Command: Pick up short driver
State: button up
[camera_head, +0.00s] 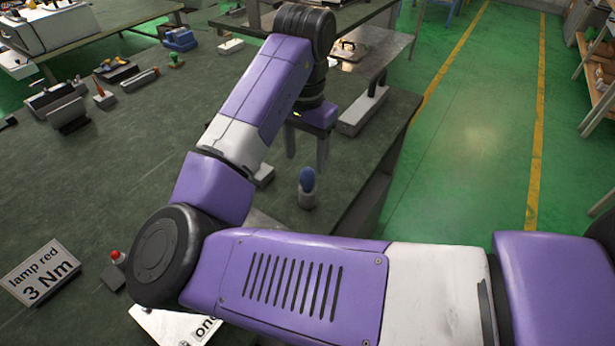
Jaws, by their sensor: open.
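A short blue rounded handle (307,179) stands upright in a small grey-white holder on the dark workbench, right of centre. It looks like the short driver, but no label on it can be read. My gripper (306,158) points down just beyond the blue handle in the picture. Its two fingers are apart, with nothing seen between them. I cannot tell the exact depth gap between fingers and handle. My purple arm covers much of the view and hides part of the bench.
The workbench (150,150) carries a "lamp red 3 Nm" sign (40,272), a red-topped part (116,258) and an orange-handled tool (103,93) among several fixtures at left. A long grey block (362,112) lies right of my gripper, near the bench edge. Green floor is clear at right.

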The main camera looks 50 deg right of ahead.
aim_at(307, 179)
jog(key=f, duration=0.7)
jog(key=shift+s+f, duration=0.15)
jog(key=shift+s, duration=0.15)
grip_shut()
